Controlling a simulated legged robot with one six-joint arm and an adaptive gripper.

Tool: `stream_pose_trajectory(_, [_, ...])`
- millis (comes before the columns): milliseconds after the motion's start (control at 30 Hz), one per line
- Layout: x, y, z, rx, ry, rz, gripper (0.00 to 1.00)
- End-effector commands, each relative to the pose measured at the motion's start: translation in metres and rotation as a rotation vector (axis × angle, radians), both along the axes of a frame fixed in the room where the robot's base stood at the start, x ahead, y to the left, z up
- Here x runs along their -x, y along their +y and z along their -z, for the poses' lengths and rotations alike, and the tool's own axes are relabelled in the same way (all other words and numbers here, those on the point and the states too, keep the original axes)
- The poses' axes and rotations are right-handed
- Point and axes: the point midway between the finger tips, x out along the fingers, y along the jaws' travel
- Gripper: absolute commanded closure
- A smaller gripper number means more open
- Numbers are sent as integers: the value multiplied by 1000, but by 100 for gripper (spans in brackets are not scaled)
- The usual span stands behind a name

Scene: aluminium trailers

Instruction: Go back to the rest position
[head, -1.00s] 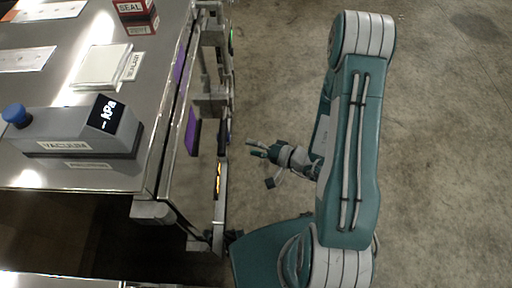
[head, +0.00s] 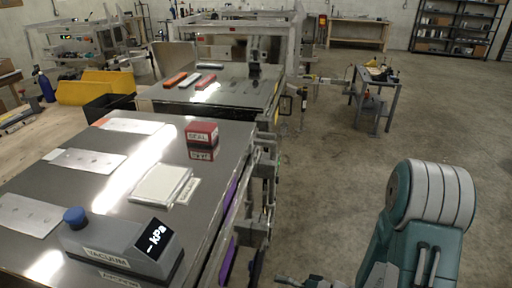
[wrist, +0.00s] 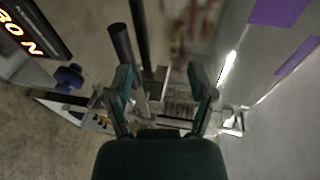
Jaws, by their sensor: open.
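My gripper (wrist: 164,98) shows in the wrist view with its two fingers apart and nothing between them. Behind it are blurred metal frame parts and the concrete floor. In the head view my arm (head: 420,215) rises at the lower right, and a small part of my gripper (head: 300,282) shows at the bottom edge. It is to the right of the metal bench (head: 232,160) and apart from its top.
The bench carries a vacuum unit (head: 122,248), a white sealant pad (head: 160,184), a red seal box (head: 202,133) and flat plates (head: 88,161). A second bench (head: 240,95) stands behind. Concrete floor (head: 335,160) is open to the right. A display (wrist: 32,32) shows in the wrist view.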

Motion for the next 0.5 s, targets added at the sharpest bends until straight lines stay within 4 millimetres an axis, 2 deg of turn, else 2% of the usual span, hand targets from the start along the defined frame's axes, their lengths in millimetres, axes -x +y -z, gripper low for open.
stream_pose_trajectory(33, [4,5,-14,17,-2,-60,29])
stream_pose_trajectory(200, [26,18,-48,103,43,-245,29])
stream_pose_trajectory(500, [66,17,-91,394,107,-459,29])
